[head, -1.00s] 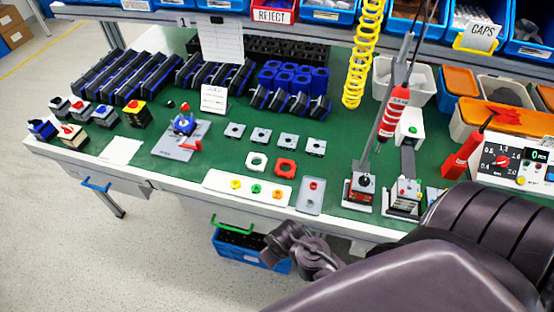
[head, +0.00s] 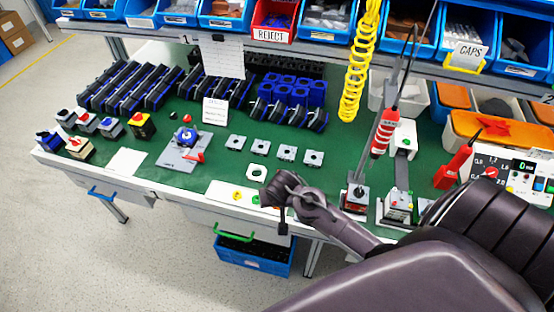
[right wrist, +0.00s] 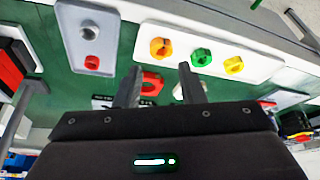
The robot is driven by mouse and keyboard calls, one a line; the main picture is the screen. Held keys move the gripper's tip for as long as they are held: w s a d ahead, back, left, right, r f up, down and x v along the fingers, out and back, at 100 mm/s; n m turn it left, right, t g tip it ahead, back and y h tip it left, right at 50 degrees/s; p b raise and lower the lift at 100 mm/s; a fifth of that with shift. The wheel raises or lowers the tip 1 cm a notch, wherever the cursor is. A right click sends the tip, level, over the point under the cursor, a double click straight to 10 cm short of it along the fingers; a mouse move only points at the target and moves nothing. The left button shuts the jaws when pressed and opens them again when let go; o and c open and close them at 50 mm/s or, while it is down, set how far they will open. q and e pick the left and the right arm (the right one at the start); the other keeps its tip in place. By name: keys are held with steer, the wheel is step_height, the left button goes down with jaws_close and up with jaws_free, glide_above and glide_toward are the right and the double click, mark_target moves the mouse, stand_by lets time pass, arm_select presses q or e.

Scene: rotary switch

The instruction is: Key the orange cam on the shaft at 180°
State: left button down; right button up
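The orange cam (right wrist: 160,48) lies on the white tray (right wrist: 185,25) in the right wrist view, beside a green cam (right wrist: 201,57) and a yellow cam (right wrist: 234,66). In the head view my right arm hides it; the yellow (head: 237,195) and green cams show. In the head view my right gripper (head: 282,195) is over the tray's right part. A blue switch body (head: 187,137) stands on a grey fixture (head: 175,158) with a red lever; its shaft is too small to make out.
Several grey square plates (head: 262,148) stand behind. A red screwdriver (head: 383,135) hangs at the right.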

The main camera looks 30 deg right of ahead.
steer(key=shift+p+x, duration=0.75)
steer(key=shift+x, duration=2.45)
steer(key=c, duration=0.6)
